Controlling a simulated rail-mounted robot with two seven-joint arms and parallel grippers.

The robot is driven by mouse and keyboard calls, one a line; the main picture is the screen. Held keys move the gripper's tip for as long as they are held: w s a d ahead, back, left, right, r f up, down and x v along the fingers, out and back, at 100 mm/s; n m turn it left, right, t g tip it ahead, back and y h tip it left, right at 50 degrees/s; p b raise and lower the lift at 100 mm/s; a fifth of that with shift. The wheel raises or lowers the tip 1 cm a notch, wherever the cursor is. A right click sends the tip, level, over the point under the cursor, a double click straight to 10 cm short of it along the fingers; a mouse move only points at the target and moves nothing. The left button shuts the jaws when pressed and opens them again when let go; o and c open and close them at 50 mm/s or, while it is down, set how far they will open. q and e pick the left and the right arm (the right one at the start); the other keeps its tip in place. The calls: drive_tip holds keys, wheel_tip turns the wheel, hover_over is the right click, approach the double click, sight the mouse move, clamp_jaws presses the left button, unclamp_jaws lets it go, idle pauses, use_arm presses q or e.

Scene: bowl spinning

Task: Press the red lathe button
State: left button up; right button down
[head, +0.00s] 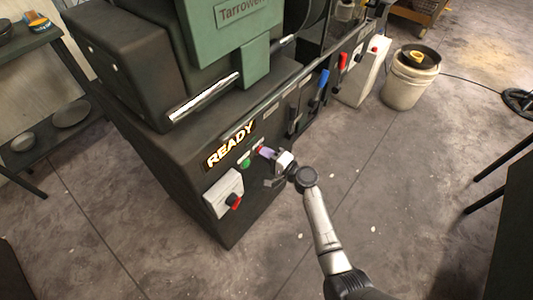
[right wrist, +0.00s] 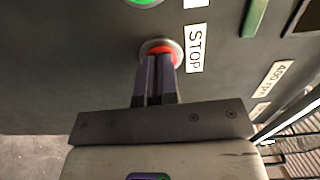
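The lathe (head: 170,150) is a large dark and green machine in the head view, with a lit READY sign on its front. The red button (right wrist: 172,50) sits in a pale ring beside a STOP label in the right wrist view. My right gripper (right wrist: 158,62) has its two fingers together with nothing between them. Its tips overlap the lower part of the red button; I cannot tell whether they touch it. In the head view my right gripper (head: 268,153) is at the lathe's front panel and hides most of the button. My left gripper is not in view.
A green button (head: 245,163) is just left of my right gripper. A white box with a red and black switch (head: 234,201) is below it. Blue and red levers (head: 320,85) stick out further right. A bucket (head: 408,82) stands on the floor; the near floor is clear.

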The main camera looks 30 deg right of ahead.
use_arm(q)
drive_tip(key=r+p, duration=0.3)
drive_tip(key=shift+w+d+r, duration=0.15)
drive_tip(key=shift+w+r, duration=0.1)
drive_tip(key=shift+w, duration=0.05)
use_arm(e)
drive_tip(key=v, duration=1.4)
drive_tip(key=shift+w, duration=0.1)
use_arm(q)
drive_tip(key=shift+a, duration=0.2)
use_arm(e)
drive_tip(key=shift+a, duration=0.15)
